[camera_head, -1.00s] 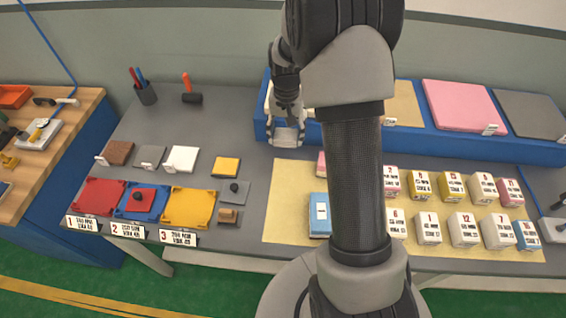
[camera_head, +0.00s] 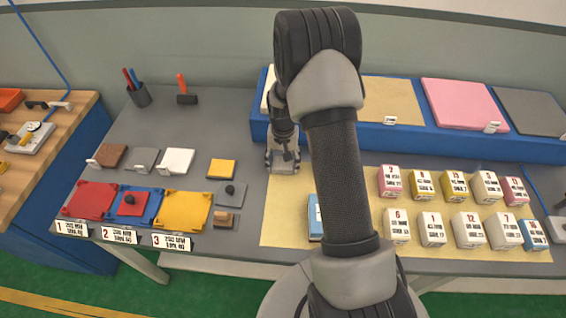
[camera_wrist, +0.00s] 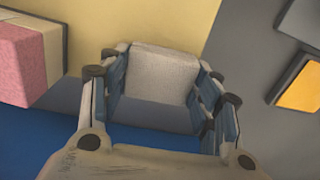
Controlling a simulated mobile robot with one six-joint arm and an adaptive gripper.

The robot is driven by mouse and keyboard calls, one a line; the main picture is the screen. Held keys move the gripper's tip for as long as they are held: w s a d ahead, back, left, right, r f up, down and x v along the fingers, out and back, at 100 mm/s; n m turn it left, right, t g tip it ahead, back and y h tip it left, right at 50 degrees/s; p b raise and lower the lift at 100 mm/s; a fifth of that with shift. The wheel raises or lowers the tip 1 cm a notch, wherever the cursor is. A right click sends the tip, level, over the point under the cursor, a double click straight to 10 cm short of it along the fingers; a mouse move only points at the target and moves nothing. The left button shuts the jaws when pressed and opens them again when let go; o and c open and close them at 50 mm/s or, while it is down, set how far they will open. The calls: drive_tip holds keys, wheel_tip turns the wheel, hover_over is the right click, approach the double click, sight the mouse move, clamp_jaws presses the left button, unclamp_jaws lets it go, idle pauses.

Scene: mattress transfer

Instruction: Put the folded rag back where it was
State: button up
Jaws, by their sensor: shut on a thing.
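The folded rag (camera_wrist: 165,72) is a pale grey-white cloth pad between my gripper's fingers in the wrist view. My gripper (camera_wrist: 161,85) is shut on it from both sides. In the head view my gripper (camera_head: 282,168) points down at the beige mat's upper left corner, just in front of the blue raised shelf. The rag is small there and mostly hidden by the fingers. I cannot tell whether the rag touches the surface below.
The beige mat (camera_head: 283,222) holds several labelled blocks (camera_head: 432,228) at right and a blue block (camera_head: 315,218) partly behind my arm. A pink-and-cream block (camera_wrist: 30,68) is left in the wrist view. The blue shelf (camera_head: 440,142) carries large foam sheets. Coloured trays (camera_head: 185,210) stand left.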

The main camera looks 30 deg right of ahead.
drive_tip(key=o, duration=0.5)
drive_tip(key=shift+f, duration=0.15)
drive_tip(key=o, duration=0.4)
drive_tip(key=shift+o, duration=0.2)
